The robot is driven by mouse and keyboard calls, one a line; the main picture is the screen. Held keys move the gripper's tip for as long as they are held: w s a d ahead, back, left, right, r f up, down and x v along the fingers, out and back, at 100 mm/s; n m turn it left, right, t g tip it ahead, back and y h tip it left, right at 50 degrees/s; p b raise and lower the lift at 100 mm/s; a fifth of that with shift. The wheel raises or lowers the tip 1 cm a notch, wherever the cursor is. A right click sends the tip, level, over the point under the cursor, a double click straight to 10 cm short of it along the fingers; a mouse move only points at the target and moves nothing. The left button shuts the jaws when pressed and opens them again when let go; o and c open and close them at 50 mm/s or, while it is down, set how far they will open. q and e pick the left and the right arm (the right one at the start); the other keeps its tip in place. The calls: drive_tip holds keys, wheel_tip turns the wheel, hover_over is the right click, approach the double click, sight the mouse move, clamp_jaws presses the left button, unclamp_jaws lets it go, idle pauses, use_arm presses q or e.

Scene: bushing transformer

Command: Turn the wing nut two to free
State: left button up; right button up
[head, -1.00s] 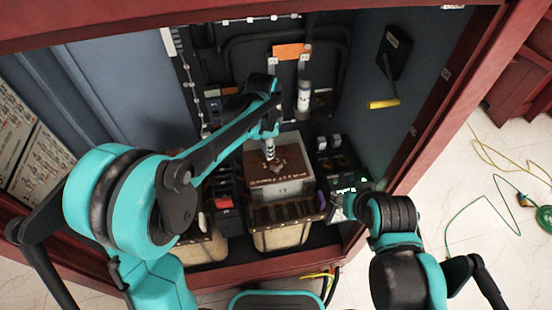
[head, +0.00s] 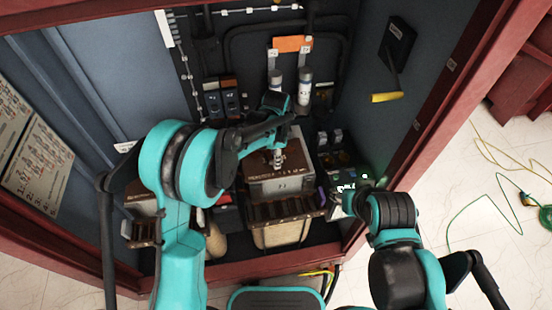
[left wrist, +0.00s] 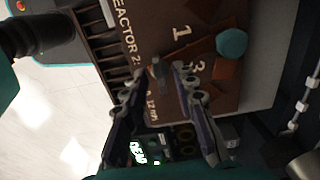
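My left gripper (head: 277,159) points down over that top. In the left wrist view its fingers (left wrist: 159,76) are apart, on either side of a small grey upright piece (left wrist: 160,70), which may be wing nut two. I cannot tell whether they touch it. A teal round piece (left wrist: 232,42) sits farther right on the plate.
A lit green display (head: 346,188) stands right of the box, near my right arm. A yellow-handled lever (head: 387,97) is on the right wall. Two pale cylinders, one of them here (head: 304,87), stand behind. The red cabinet frame (head: 420,130) bounds the right side.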

use_arm(q)
clamp_jaws()
drive_tip(key=shift+n, duration=0.5)
drive_tip(key=n, duration=0.2)
drive_tip(key=shift+n, duration=0.4)
drive_tip(key=n, duration=0.4)
drive_tip(key=shift+n, duration=0.3)
drive_tip(key=n, duration=0.3)
drive_tip(key=shift+n, duration=0.3)
drive_tip(key=shift+r+n, duration=0.1)
drive_tip(key=shift+n, duration=1.8)
